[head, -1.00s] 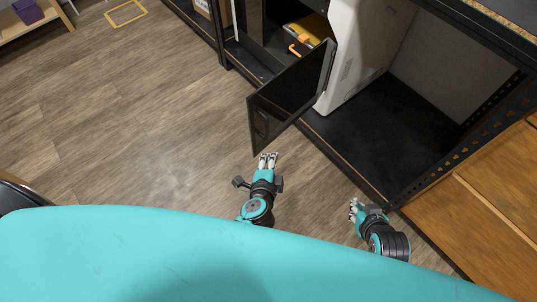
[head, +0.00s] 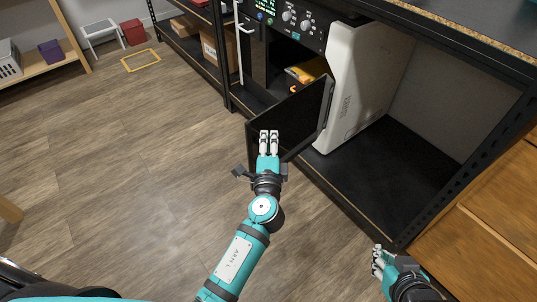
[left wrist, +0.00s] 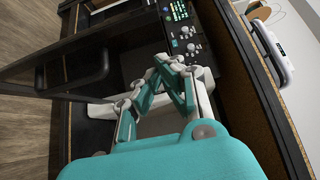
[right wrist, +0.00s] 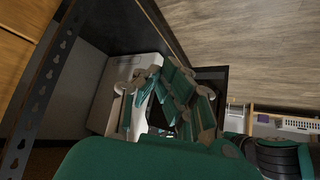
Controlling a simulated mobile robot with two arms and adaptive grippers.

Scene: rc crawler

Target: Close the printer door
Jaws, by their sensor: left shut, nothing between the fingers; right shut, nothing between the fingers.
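The printer (head: 285,18) is a black unit with a small lit screen and knobs, set in the dark rack. Its door (head: 298,108) is a dark panel standing open, swung out over the floor beside a white casing. My left gripper (head: 268,134) is shut and empty, overlapping the door's outer part in the head view; I cannot tell whether it touches. The printer's knobs (left wrist: 185,35) show beyond this gripper in the left wrist view. My right gripper (head: 377,263) is shut and empty, low in front of the rack, apart from the door.
A white casing (head: 365,75) stands right of the door, beside an empty dark rack bay (head: 390,150). Yellow and orange things (head: 308,71) lie inside the printer opening. Wooden drawers (head: 480,220) stand at the right.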

